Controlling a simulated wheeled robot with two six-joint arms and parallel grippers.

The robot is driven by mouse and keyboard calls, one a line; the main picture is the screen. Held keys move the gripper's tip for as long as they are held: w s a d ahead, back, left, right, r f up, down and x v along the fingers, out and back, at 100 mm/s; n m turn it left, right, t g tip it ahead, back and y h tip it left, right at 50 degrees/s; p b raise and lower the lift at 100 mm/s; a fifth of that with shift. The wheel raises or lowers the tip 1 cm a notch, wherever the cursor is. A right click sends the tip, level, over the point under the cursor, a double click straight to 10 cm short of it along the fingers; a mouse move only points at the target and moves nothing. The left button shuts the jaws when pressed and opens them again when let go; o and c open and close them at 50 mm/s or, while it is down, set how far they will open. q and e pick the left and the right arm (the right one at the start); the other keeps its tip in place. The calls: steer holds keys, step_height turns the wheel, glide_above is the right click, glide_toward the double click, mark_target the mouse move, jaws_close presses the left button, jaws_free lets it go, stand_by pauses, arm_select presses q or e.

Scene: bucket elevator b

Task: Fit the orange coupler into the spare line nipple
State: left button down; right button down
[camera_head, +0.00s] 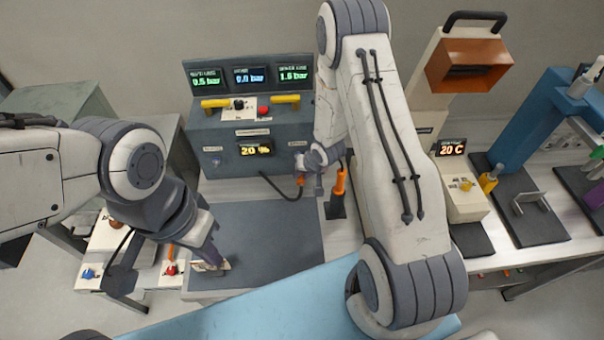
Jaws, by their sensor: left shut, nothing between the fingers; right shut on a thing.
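A small orange piece at the end of a black hose, which I take for the orange coupler (301,180), is at my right gripper (302,170), in front of the grey panel box. My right gripper is shut on it, and its wrist hides part of the grip. The nipples on the box front are too small or hidden to make out, so I cannot tell whether the coupler touches the spare line nipple. My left gripper (211,264) is shut and empty, low over the left front of the dark mat.
The grey panel box (232,160) has pressure displays, yellow handles and a red knob. An orange-handled tool (340,182) stands in a black holder close right of my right gripper. The dark mat (270,235) is mostly clear. A blue press frame (530,125) stands right.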

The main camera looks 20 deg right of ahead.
steer(key=shift+w, duration=0.15)
steer(key=shift+w+d+r, duration=0.1)
steer(key=shift+w+d, duration=0.05)
steer(key=shift+w, duration=0.2)
steer(key=shift+w+d+p, duration=0.15)
steer(key=shift+w+p, duration=0.3)
steer(key=shift+w, duration=0.1)
steer(key=shift+w+d+p, duration=0.15)
steer(key=shift+w+p, duration=0.3)
steer(key=shift+w, duration=0.05)
steer(key=c, duration=0.7)
jaws_free()
steer(key=v, duration=1)
steer(key=shift+r+b, duration=0.15)
steer(key=shift+b, duration=0.25)
